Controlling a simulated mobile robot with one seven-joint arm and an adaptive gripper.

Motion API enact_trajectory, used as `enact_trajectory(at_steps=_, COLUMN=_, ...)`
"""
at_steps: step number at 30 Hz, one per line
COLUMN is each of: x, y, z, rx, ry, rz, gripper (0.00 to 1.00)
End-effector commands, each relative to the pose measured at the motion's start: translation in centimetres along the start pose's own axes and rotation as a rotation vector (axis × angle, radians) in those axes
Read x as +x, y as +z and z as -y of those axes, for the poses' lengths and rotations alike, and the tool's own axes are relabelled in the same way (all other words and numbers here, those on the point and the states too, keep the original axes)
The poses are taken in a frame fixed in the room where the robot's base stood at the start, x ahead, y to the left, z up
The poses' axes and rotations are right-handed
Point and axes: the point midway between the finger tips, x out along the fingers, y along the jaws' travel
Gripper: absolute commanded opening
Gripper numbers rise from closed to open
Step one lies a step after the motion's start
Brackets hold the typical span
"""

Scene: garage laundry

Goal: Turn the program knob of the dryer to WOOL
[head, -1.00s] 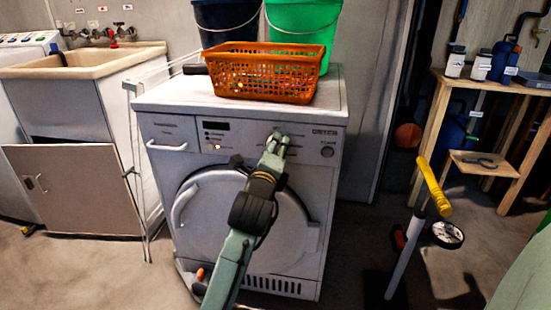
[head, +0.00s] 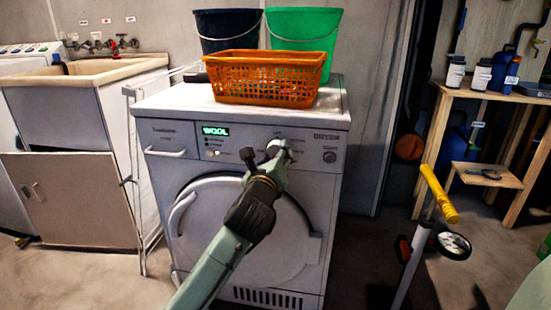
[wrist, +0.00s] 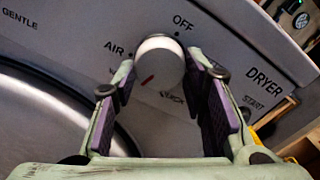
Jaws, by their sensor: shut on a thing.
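The dryer (head: 165,215) stands ahead of me, with its control panel along the top front. Its display (head: 215,131) is lit green and reads WOOL. The round white program knob (wrist: 160,58) fills the space between my fingers in the wrist view. Its red pointer mark points down and to the left in that picture. My gripper (wrist: 162,70) is shut on the knob, one finger on each side. In the head view my gripper (head: 277,152) covers most of the knob.
An orange basket (head: 262,92) sits on the dryer top, before a dark bucket (head: 226,25) and a green bucket (head: 305,28). A sink cabinet (head: 70,190) stands left. A yellow-handled pump (head: 438,193) stands right, near a wooden bench (head: 500,98).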

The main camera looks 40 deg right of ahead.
Motion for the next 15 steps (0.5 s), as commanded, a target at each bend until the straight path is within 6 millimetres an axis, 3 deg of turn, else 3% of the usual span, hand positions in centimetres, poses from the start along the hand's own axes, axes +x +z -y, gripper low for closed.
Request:
enact_trajectory(at_steps=12, x=0.07, y=0.07, z=-0.01, rx=0.008, ry=0.0, rz=0.001, gripper=0.11)
enact_trajectory(at_steps=13, x=0.07, y=0.07, z=-0.01, rx=0.008, ry=0.0, rz=0.001, gripper=0.4)
enact_trajectory(at_steps=15, x=0.06, y=0.07, z=-0.01, rx=0.008, ry=0.0, rz=0.001, gripper=0.44)
